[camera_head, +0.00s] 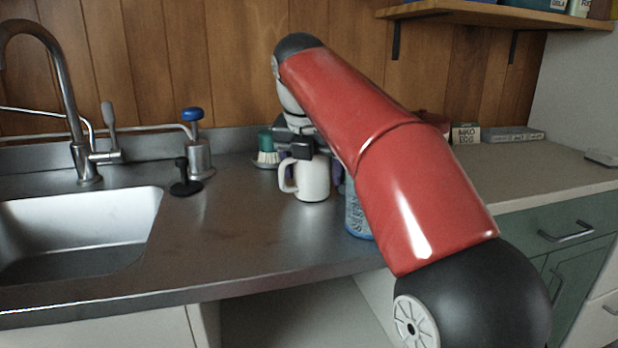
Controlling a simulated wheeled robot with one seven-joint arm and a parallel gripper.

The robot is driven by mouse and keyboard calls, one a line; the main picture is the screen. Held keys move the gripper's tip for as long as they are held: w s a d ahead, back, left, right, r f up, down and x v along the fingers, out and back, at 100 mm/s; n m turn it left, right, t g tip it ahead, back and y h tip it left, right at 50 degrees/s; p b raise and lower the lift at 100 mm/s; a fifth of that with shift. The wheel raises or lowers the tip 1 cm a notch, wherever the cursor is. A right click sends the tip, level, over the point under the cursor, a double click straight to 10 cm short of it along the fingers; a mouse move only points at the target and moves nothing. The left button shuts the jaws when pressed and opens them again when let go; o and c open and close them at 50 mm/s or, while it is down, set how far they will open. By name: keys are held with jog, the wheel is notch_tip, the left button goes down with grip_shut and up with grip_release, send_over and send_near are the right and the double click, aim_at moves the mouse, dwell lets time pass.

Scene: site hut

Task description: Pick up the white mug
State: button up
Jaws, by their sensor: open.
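The white mug (312,181) stands upright on the steel counter, with its handle toward the left. My gripper (301,152) is at the mug's upper rim, seen from behind my red arm. The jaws are open, and one dark finger shows in front of the mug's top edge. The other finger is mostly hidden, so I cannot tell whether either one touches the mug. The mug's right side is close to my arm.
A blue can (356,212) stands right of the mug, partly behind my arm. A green-handled brush (266,150) is behind it. A blue-topped dispenser (196,145) and black stopper (185,180) stand left, near the sink (75,235). Small boxes (466,133) lie far right.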

jog(key=c, duration=1)
jog(key=shift+r, duration=0.4)
jog(key=shift+r+p, duration=0.45)
jog(key=shift+p, duration=0.05)
